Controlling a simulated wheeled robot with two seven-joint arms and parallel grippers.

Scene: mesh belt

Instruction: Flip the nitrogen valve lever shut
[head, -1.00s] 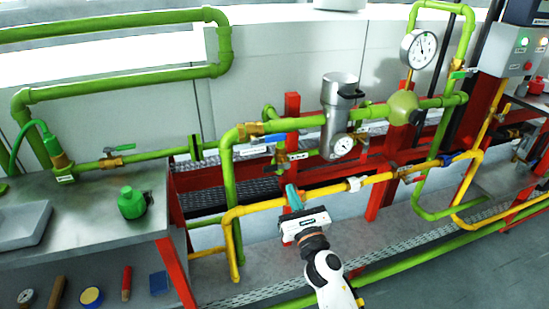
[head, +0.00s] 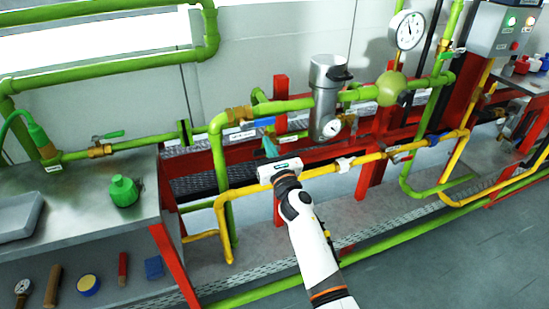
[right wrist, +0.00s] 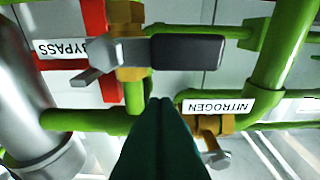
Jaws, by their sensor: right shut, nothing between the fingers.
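The nitrogen valve is a brass body (head: 238,115) on the green pipe, with a blue lever (head: 262,123) lying along the pipe to its right. Its NITROGEN label (head: 240,135) hangs just below. The right wrist view is upside down; there the valve's brass body (right wrist: 214,125) and NITROGEN label (right wrist: 220,105) are right of my fingers, and the blue lever is hidden. My right gripper (head: 269,147) has its teal fingers shut and empty, just below the lever in the head view; I cannot tell if they touch it. The fingers (right wrist: 160,101) point upward in the wrist view. My left gripper is out of view.
The bypass valve, brass with a dark grey handle (right wrist: 187,50), sits close by near the BYPASS label (right wrist: 62,47). A steel cylinder (head: 325,95) stands right of the lever. A yellow pipe (head: 315,172) runs below; red posts stand behind.

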